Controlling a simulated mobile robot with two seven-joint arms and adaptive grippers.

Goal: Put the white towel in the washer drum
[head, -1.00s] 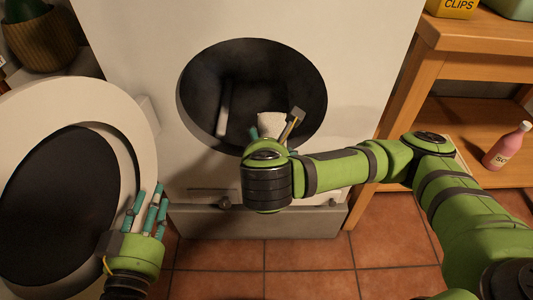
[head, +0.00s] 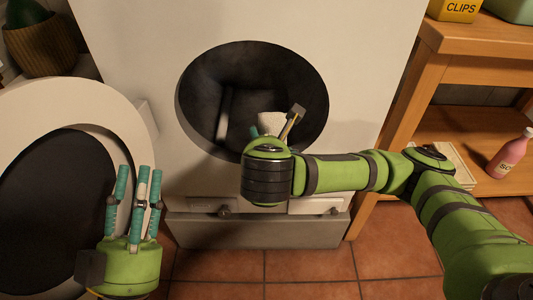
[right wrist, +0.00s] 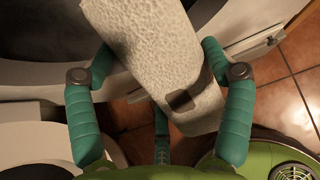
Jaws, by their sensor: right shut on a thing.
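The white towel (head: 271,124) is a pale rolled piece at the lower part of the washer's round opening. My right gripper (head: 275,127) holds it there, mostly hidden behind my own wrist. In the right wrist view the towel (right wrist: 150,45) lies between the teal fingers of the right gripper (right wrist: 158,58), with a dark patch on its lower part. The dark washer drum (head: 275,70) is open behind it. My left gripper (head: 138,172) is open and empty, fingers up, in front of the open washer door (head: 30,97).
The open round door fills the left side, close to my left gripper. A wooden shelf (head: 480,52) stands right of the washer, with a yellow clips box (head: 455,10) on top and a pink bottle (head: 509,154) lower down. Tiled floor (head: 310,262) shows in front.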

